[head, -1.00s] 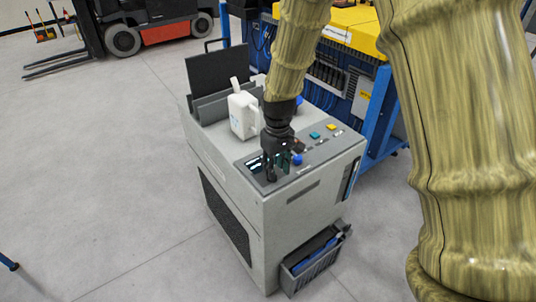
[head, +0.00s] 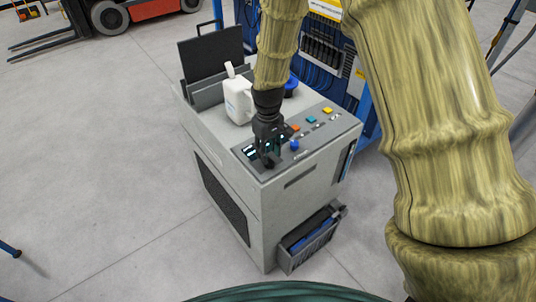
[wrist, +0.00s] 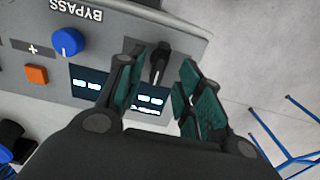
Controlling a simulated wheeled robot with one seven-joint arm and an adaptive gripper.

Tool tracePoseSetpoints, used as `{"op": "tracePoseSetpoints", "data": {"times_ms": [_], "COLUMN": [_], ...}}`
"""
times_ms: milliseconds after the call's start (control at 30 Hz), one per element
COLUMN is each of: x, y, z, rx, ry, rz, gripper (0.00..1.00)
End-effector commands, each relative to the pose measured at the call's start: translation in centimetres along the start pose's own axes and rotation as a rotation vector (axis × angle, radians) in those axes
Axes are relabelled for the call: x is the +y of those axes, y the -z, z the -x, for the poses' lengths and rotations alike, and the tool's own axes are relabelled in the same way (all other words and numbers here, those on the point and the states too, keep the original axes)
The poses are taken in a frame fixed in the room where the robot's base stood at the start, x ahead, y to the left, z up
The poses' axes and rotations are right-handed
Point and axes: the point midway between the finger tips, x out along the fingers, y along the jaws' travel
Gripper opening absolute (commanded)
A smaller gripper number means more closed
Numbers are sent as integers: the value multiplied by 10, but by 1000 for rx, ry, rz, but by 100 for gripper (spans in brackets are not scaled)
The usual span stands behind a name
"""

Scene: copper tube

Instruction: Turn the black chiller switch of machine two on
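The black switch (wrist: 160,62) shows in the wrist view as a slim dark lever on the grey panel (wrist: 190,35) of the machine, beside lit displays. My gripper (wrist: 165,88) is open, with one teal-padded finger on each side of the switch's line; I cannot tell if either touches it. In the head view my gripper (head: 268,158) points down at the front left corner of the machine's top (head: 215,125). There the gripper hides the switch or merges with it.
A blue knob (wrist: 68,41) under the word BYPASS and an orange button (wrist: 36,74) sit near the switch. A white jug (head: 238,100) stands behind my gripper. A grey bin (head: 308,240) hangs on the machine's side. Open floor lies left.

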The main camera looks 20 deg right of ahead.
Motion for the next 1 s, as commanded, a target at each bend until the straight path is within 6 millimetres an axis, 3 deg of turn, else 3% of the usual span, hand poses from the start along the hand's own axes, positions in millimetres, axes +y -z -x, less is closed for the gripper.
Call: {"op": "tracePoseSetpoints", "data": {"times_ms": [300, 733, 767, 933, 1000], "x": [0, 0, 0, 0, 0], "y": [0, 0, 0, 0, 0], "z": [-26, -33, -33, -33, -32], "rx": [-1, 0, 0, 0, 0], "ry": [0, 0, 0, 0, 0], "rz": [1, 0, 0, 0, 0], "gripper": [36, 36, 34, 3, 0]}}
